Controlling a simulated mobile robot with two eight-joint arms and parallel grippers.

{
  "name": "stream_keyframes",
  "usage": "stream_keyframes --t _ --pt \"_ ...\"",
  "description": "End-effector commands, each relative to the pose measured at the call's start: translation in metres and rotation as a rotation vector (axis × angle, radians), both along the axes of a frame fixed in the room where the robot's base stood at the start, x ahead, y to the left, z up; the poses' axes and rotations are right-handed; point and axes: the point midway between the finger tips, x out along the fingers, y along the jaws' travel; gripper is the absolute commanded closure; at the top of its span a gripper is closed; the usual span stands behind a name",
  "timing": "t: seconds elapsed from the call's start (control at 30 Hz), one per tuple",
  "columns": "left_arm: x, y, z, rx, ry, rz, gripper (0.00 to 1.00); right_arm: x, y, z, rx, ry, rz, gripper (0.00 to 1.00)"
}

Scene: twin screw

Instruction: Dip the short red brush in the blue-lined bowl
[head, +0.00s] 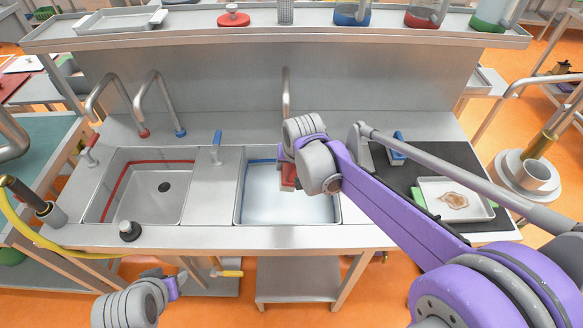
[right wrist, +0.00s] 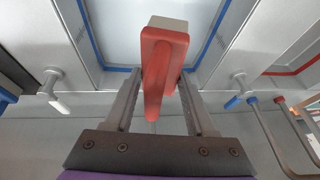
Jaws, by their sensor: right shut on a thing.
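The short red brush (right wrist: 163,60) is between the fingers of my right gripper (right wrist: 157,85), which is shut on it. Its pale end (right wrist: 167,22) points away from the palm, over the blue-lined bowl (right wrist: 150,8). In the head view the bowl (head: 287,208) is the right-hand sink basin, with a blue line inside and pale water. My right gripper (head: 290,168) is over its back part, and a bit of the red brush (head: 288,176) shows below the wrist. Whether the brush touches the water is hidden. My left gripper (head: 177,284) hangs in front of the counter; its fingers are unclear.
The left basin (head: 160,198) has a red line and looks empty. A faucet (head: 286,92) rises behind the blue-lined bowl. A black mat (head: 440,158) with a white tray (head: 456,199) lies on the right. A shelf (head: 280,38) spans the back.

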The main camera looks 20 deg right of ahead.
Motion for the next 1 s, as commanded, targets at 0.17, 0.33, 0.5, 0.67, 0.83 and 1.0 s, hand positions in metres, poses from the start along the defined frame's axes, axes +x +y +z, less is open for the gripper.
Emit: stream_keyframes --t 0.17,0.33,0.5,0.67,0.83,1.0 --pt "-0.009 0.0 -0.017 0.0 0.018 0.0 0.5 -0.003 0.0 -0.024 -0.002 0.007 0.0 0.89" --pt "-0.015 0.0 -0.03 0.0 0.029 0.0 0.5 -0.003 0.0 -0.041 -0.002 0.006 0.0 0.89" --pt "-0.02 0.0 -0.042 0.0 0.038 0.0 0.5 -0.002 0.0 -0.058 -0.002 0.005 0.0 0.89" --pt "-0.025 0.0 -0.055 0.0 0.048 0.0 0.5 -0.003 0.0 -0.074 -0.002 0.006 0.0 0.89" --pt "-0.03 0.0 -0.068 0.0 0.056 0.0 0.5 -0.002 0.0 -0.09 -0.002 0.005 0.0 0.89" --pt "-0.034 0.0 -0.082 0.0 0.064 0.0 0.5 -0.002 0.0 -0.108 -0.002 0.005 0.0 0.89"
